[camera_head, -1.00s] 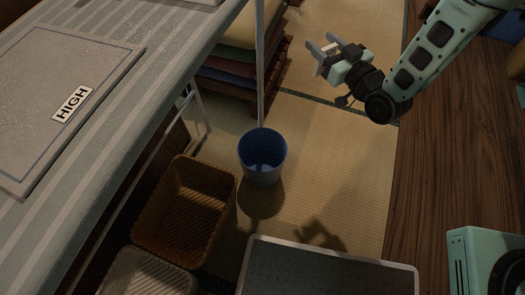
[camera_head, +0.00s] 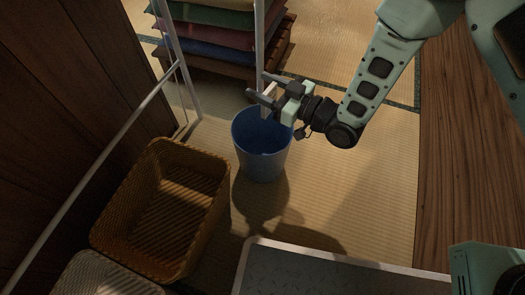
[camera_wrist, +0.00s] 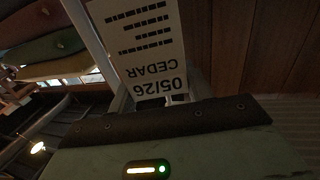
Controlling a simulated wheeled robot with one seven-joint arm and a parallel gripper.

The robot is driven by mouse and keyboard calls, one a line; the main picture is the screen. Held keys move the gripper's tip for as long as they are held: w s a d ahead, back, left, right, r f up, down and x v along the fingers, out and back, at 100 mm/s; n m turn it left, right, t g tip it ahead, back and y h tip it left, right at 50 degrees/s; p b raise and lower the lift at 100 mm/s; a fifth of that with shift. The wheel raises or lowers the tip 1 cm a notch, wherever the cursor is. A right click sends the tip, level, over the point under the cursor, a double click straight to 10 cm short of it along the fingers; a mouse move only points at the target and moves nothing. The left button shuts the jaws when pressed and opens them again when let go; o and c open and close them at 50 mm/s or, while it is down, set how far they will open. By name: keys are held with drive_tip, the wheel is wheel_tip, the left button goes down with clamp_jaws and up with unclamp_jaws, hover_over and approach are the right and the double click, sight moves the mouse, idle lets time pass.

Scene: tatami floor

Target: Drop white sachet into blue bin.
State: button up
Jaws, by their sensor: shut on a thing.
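The blue bin (camera_head: 262,160) stands upright on the tatami floor in the head view, its mouth open upward. My gripper (camera_head: 264,98) is over the bin's far rim and mouth. It is shut on the white sachet (camera_wrist: 150,45), which fills the upper middle of the wrist view and shows printed text reading "05/26" and "CEDAR". In the head view only a small pale part of the sachet (camera_head: 269,97) shows between the fingers. The bin is not recognisable in the wrist view.
A brown wicker basket (camera_head: 165,210) stands left of the bin, with a paler basket (camera_head: 105,275) in front. A grey metal-edged platform (camera_head: 330,275) lies nearest me. Stacked folded cushions (camera_head: 215,30) and a pale upright pole (camera_head: 259,40) stand behind the bin. Tatami (camera_head: 365,190) is clear to the right.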

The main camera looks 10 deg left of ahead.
wheel_tip(320, 180, down, 6)
drive_tip(key=b, duration=0.4)
drive_tip(key=shift+r, duration=0.1)
drive_tip(key=o, duration=1)
drive_tip(key=shift+p+v, duration=3.45)
drive_tip(key=shift+v, duration=5.3)
